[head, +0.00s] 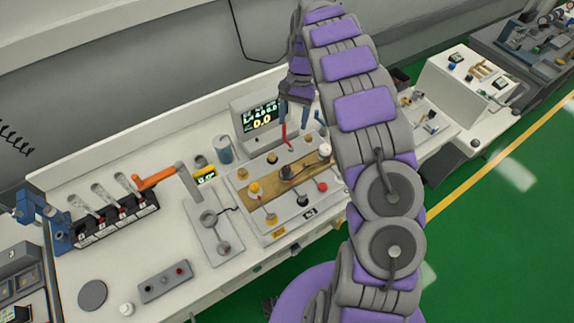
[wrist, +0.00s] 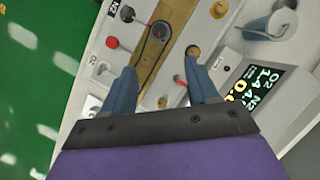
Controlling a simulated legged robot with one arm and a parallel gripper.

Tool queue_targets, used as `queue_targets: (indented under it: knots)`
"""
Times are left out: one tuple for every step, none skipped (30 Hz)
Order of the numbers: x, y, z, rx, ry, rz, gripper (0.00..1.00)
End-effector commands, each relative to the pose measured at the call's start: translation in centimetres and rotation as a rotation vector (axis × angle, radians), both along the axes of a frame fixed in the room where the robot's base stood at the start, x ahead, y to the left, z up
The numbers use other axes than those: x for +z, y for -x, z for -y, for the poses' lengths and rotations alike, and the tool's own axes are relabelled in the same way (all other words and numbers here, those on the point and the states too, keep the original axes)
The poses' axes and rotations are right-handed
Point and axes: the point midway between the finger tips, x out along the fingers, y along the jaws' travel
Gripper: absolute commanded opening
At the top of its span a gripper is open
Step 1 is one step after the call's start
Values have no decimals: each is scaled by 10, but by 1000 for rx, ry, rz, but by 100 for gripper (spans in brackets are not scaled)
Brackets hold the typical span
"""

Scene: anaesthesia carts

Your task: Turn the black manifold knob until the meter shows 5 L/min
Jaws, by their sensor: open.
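The black knob (head: 287,172) sits on a brass manifold bar (head: 262,190) on the counter. In the wrist view the black knob (wrist: 160,30) lies beyond my fingertips, with a dark cable looping beside it. The meter (head: 262,118) stands behind the manifold, and its large yellow reading shows 0.0. My gripper (head: 294,108) is above the back of the manifold, near the meter.
A grey-blue cup (head: 223,149) stands left of the meter. An orange-handled lever (head: 156,178) is further left. Green floor (head: 480,250) lies clear in front.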

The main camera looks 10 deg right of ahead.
Motion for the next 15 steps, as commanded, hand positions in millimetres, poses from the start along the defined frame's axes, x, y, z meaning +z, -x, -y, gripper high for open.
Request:
queue_targets:
  knots:
    - [-5, 3, -1, 1, -1, -4, 59]
    - [-8, 4, -2, 0, 0, -6, 59]
    - [-14, 6, -2, 0, -1, -7, 59]
    - [-18, 8, -3, -1, 0, -6, 59]
    - [-22, 9, -3, 0, 0, -4, 59]
    - [-29, 11, -5, 2, 0, -2, 59]
    - [-35, 13, -7, 2, 0, -5, 59]
    - [-41, 16, -8, 2, 0, -7, 59]
    - [-49, 19, -9, 1, 2, -7, 59]
    - [-54, 20, -10, 1, 2, -5, 59]
    - [-59, 22, -12, 2, 0, -5, 59]
    - [-67, 24, -14, 3, 0, -4, 59]
    - [-72, 27, -15, 3, 0, -5, 59]
    - [-78, 29, -16, 3, 2, -5, 59]
    - [-86, 31, -18, 2, 1, -5, 59]
